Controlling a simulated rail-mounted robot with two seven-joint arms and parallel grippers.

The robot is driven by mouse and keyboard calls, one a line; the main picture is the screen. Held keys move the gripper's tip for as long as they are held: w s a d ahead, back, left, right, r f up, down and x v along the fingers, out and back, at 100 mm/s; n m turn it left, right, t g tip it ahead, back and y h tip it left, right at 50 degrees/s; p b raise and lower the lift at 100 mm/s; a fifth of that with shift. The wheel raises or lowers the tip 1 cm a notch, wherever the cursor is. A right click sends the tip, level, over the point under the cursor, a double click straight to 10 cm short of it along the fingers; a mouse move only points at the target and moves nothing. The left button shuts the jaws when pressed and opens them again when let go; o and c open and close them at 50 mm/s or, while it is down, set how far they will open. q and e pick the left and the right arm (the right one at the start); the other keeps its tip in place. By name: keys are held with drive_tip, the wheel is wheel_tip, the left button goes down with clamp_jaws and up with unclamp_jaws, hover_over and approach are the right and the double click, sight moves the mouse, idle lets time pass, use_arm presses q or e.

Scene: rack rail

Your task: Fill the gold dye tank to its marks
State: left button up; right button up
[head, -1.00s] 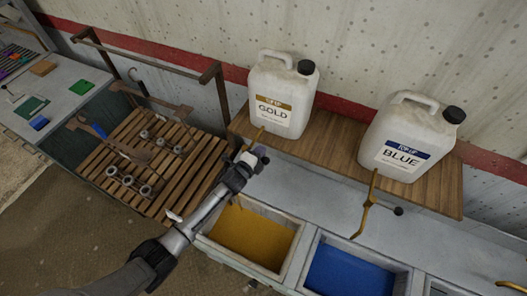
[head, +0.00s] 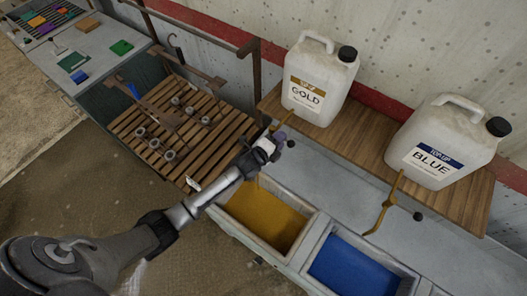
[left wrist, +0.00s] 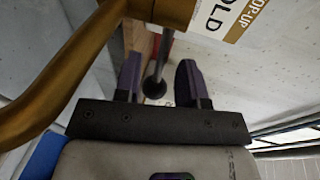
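The white GOLD jug (head: 322,80) stands upright on a wooden shelf above the gold dye tank (head: 262,217), which holds yellow-brown liquid. The jug's brass tap (head: 274,127) hangs over the shelf edge, partly hidden by my left gripper in the head view. My left gripper (head: 277,141) is at this tap. In the left wrist view, its two dark fingers (left wrist: 159,82) stand apart with the tap's lever and black ball knob (left wrist: 154,87) between them, a gap on each side. The brass spout (left wrist: 60,90) passes close by. The tank's marks cannot be made out. My right gripper is not in view.
A white BLUE jug (head: 442,143) with its own brass tap (head: 384,205) stands to the right, above a blue tank (head: 348,270). A slatted wooden rack (head: 165,125) with metal rings is at left, beside a grey table (head: 100,48) with small coloured items.

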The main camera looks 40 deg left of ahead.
use_arm(q)
drive_tip(key=v, duration=1)
drive_tip(key=shift+b, duration=0.35)
drive_tip(key=shift+w, duration=0.1)
drive_tip(key=shift+c, duration=0.4)
